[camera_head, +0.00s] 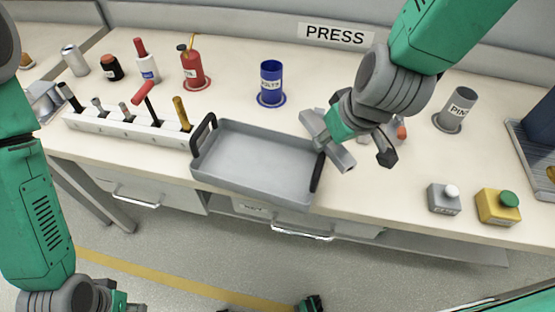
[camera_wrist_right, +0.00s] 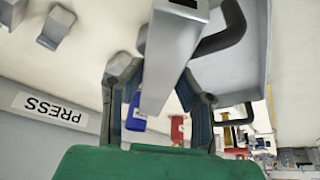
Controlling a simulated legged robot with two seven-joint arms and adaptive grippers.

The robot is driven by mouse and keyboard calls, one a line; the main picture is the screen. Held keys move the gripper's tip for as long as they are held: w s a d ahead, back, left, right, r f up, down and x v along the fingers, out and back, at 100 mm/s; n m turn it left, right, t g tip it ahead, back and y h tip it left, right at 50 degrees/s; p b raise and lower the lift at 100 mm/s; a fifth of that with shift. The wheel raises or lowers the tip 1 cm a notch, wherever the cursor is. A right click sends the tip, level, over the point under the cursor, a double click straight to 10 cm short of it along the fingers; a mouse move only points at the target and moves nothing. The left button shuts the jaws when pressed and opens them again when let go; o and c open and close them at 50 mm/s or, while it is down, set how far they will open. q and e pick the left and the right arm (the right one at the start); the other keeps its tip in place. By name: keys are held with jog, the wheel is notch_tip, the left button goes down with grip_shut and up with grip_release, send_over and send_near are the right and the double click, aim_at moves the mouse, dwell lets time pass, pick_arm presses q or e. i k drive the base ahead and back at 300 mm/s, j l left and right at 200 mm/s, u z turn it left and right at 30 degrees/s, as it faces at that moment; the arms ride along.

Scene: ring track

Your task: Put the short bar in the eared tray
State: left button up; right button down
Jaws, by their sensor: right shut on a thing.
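The short bar (camera_head: 341,157) is a grey square-section bar, held tilted at the right end of the eared tray. It also shows in the right wrist view (camera_wrist_right: 172,65), between the fingers. My right gripper (camera_head: 325,138) is shut on it; its fingers also show in the right wrist view (camera_wrist_right: 160,95). The eared tray (camera_head: 250,190) is a shallow grey tray with a black handle at each end, lying near the table's front edge. Its inside looks empty. The bar's near end is beside the right handle; whether they touch is unclear. My left arm's end (camera_head: 110,295) is low at the left, its fingers unclear.
A white rack (camera_head: 120,128) with several tools stands left of the tray. A blue cup (camera_head: 271,80) stands behind it. A grey cup (camera_head: 455,110), a grey button box (camera_head: 444,199) and a yellow button box (camera_head: 497,207) are at the right. Small parts lie partly hidden behind my right gripper.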

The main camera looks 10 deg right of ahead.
aim_at(256, 165)
jog(key=i+j+z, duration=0.15)
jog(key=j+z, duration=0.3)
jog(key=j, duration=0.65)
jog(key=j+z, duration=0.45)
jog(key=j, duration=0.65)
